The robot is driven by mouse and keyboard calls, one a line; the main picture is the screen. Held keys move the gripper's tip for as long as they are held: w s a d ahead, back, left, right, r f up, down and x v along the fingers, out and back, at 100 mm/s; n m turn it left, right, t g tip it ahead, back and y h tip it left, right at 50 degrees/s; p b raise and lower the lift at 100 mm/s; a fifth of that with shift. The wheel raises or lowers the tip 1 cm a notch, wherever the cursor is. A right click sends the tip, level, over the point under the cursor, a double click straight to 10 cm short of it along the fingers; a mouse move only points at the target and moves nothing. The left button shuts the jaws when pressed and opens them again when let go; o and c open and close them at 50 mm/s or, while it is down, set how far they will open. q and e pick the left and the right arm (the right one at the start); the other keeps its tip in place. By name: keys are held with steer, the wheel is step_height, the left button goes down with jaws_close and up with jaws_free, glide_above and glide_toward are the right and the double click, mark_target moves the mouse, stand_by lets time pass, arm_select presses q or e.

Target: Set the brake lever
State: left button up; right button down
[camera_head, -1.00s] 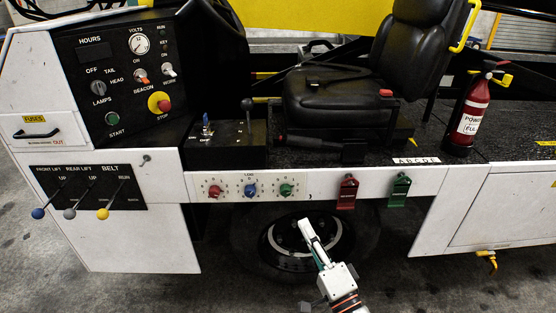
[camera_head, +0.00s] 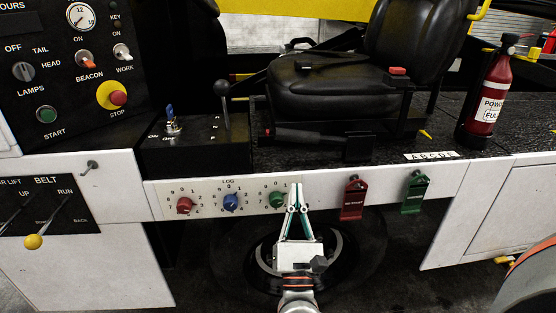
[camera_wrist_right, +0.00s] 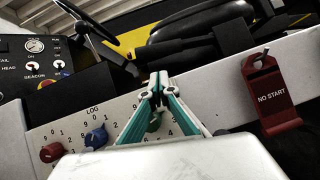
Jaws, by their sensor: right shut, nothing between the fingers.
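A dark lever with a red tip (camera_head: 306,138) lies nearly level on the deck at the front of the seat; it looks like a brake handle, but no label on it can be read. A second lever, upright with a black ball knob (camera_head: 222,89), stands in the black box left of the seat. My right gripper (camera_head: 295,188) is shut and empty, its fingers pointing up in front of the green dial (camera_head: 277,200), below the red-tipped lever. In the right wrist view the gripper tips (camera_wrist_right: 158,82) partly hide the green dial. My left gripper is not in view.
The white front panel carries a red dial (camera_head: 184,205), a blue dial (camera_head: 231,202), a red NO START tag (camera_head: 352,200) and a green tag (camera_head: 415,194). The black seat (camera_head: 335,88) rises behind, and a fire extinguisher (camera_head: 488,100) stands at right.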

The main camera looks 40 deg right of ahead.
mark_target(295, 172)
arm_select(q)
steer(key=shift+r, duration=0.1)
arm_select(e)
steer(key=shift+w+r, duration=0.1)
steer(key=shift+r, duration=0.05)
steer(key=x, duration=0.8)
steer(key=shift+w+d+r, duration=0.1)
steer(key=shift+d+r, duration=0.05)
steer(key=shift+d, duration=0.1)
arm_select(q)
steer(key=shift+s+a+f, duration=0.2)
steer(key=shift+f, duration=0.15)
arm_select(e)
steer(key=shift+w+d+r, duration=0.3)
steer(key=shift+w, duration=0.15)
arm_select(q)
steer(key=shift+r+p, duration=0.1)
steer(key=shift+p, duration=0.2)
arm_select(e)
steer(key=shift+r, duration=0.1)
